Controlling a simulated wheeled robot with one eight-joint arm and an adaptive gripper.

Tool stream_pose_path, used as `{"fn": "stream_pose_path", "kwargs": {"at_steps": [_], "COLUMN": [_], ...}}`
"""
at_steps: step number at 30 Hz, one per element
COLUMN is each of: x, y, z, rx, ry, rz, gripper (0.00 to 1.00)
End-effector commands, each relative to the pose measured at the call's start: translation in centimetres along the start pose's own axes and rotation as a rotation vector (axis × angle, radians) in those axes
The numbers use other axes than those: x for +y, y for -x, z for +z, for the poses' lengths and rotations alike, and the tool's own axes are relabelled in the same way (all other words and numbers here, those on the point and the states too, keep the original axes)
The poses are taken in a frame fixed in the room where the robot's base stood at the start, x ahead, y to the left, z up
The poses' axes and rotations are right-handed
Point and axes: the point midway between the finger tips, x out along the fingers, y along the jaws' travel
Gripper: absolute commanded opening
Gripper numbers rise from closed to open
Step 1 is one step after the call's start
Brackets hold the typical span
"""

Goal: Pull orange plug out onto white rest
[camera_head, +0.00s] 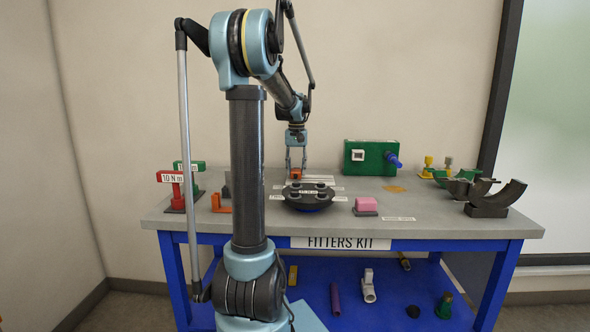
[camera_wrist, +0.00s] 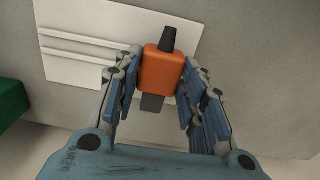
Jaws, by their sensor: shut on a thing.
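The orange plug (camera_head: 295,174) is between the fingers of my gripper (camera_head: 296,160), low over the back of the table and left of the green box (camera_head: 370,168). In the wrist view the plug (camera_wrist: 163,70) has a dark stub at each end, and my gripper (camera_wrist: 160,85) is shut on its sides. The white rest (camera_wrist: 75,62), a flat plate with raised ribs, lies under and beside the plug; its edge also shows in the head view (camera_head: 320,179). I cannot tell whether the plug touches it. The green box has a white-framed socket and a blue plug (camera_head: 393,160).
A dark round stand (camera_head: 308,200) with several knobs is in front of my gripper. A pink block (camera_head: 367,204) stands to its right. Red and green torque-marked pieces (camera_head: 171,177) are at the left. Dark curved pieces (camera_head: 495,200) are at the right edge.

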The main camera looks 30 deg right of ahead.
Motion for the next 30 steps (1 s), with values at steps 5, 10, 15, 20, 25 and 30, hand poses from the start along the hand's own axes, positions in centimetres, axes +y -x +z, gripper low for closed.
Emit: {"fn": "stream_pose_path", "kwargs": {"at_steps": [5,10,15,20,25,30], "x": [0.0,0.0,0.0,0.0,0.0,-0.1], "y": [-0.1,-0.1,-0.1,0.3,2.3,5.4], "z": [0.0,0.0,0.0,0.0,0.0,0.0], "rx": [0.000,0.000,0.000,0.000,0.000,0.000], "ry": [0.000,0.000,0.000,0.000,0.000,0.000], "rz": [0.000,0.000,0.000,0.000,0.000,0.000], "gripper": [0.47,0.61,0.61,0.61,0.61,0.61]}}
